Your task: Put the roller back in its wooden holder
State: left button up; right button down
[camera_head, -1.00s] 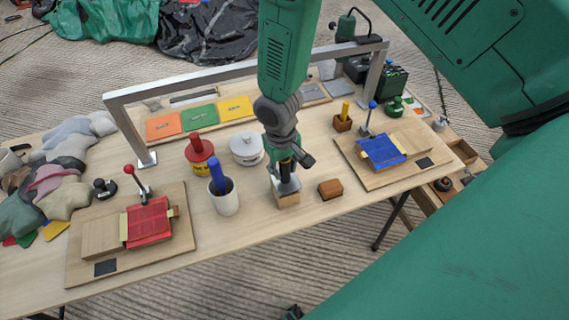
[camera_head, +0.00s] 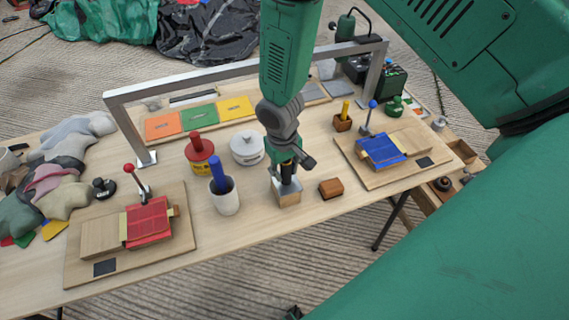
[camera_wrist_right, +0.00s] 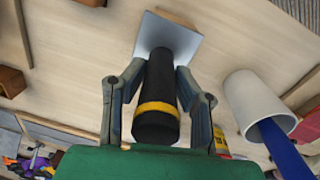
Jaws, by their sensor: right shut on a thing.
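My right gripper (camera_head: 286,172) points down over the middle of the table. In the right wrist view the gripper (camera_wrist_right: 157,92) is shut on the black handle of the roller (camera_wrist_right: 155,125), which has a yellow band. A flat grey metal part (camera_wrist_right: 168,38) shows beyond the handle; the roll itself cannot be made out. In the head view the metal (camera_head: 288,188) sits at a pale wooden block (camera_head: 288,201), which looks like the wooden holder. Whether the roller is seated in it is hidden. My left gripper is not in view.
A white cup (camera_head: 226,203) with a blue-handled tool stands left, a brown block (camera_head: 331,188) right. A red-topped tin (camera_head: 200,160) and white pot (camera_head: 247,148) stand behind. Red (camera_head: 148,221) and blue (camera_head: 380,150) presses flank the area. A metal frame (camera_head: 220,80) spans the back.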

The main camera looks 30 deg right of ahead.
jog(key=c, duration=1.3)
grip_release()
jog(key=shift+d, duration=0.15)
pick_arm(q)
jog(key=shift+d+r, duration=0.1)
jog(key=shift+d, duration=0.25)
pick_arm(e)
jog(key=shift+o, duration=0.6)
jog(key=shift+d, duration=0.2)
jog(key=o, duration=0.6)
jog(key=shift+a, duration=0.1)
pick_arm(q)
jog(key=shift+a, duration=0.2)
pick_arm(e)
jog(key=shift+o, duration=0.2)
jog(key=shift+a, duration=0.15)
